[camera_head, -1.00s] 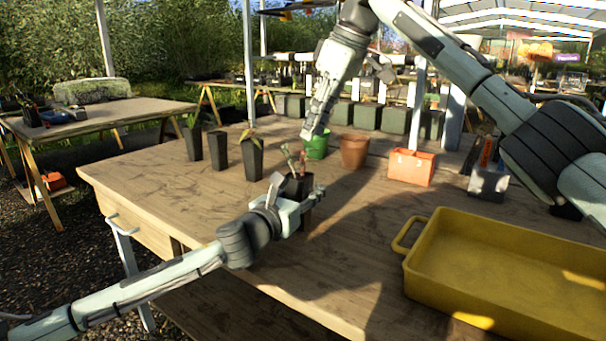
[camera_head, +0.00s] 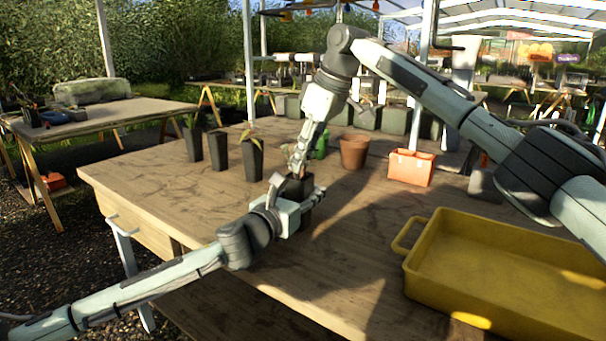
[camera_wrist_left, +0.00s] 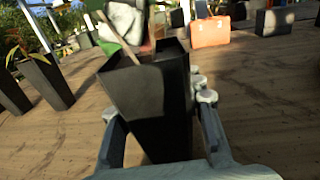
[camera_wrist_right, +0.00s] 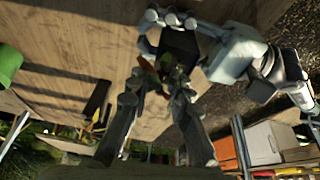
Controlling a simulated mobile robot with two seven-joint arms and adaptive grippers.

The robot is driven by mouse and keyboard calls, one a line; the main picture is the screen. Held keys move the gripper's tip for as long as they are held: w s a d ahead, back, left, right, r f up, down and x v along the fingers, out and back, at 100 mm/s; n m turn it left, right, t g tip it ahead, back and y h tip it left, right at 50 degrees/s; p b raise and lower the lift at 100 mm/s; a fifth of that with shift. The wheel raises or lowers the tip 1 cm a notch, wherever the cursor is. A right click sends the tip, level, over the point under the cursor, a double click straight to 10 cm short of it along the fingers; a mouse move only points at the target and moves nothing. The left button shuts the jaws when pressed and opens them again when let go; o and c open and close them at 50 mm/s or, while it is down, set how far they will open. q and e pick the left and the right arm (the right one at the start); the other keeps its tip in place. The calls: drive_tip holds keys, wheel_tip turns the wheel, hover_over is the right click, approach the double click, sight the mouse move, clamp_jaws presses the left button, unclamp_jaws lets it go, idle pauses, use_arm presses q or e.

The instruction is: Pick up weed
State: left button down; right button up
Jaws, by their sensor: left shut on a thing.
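A tall black pot (camera_head: 297,186) with a plant in it is held near the middle of the table. My left gripper (camera_head: 297,203) is shut on this pot (camera_wrist_left: 150,95), one finger on each side. A green leaf and a thin brownish stem (camera_wrist_left: 119,38) rise from the pot in the left wrist view. My right gripper (camera_head: 298,165) is just above the pot, pointing down. In the right wrist view its fingers (camera_wrist_right: 156,92) are apart, with green and reddish leaves (camera_wrist_right: 149,72) between or just beyond the tips. I cannot tell which leaves are weed.
Three black pots with plants (camera_head: 193,146) (camera_head: 218,151) (camera_head: 252,160) stand to the left. A green pot (camera_head: 321,146), a terracotta pot (camera_head: 354,152) and an orange box (camera_head: 411,168) stand behind. A yellow tray (camera_head: 412,268) lies at the right front.

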clamp_jaws()
wheel_tip(320, 180, up, 10)
drive_tip(key=shift+r, duration=0.1)
use_arm(q)
drive_tip(key=c, duration=0.9)
unclamp_jaws()
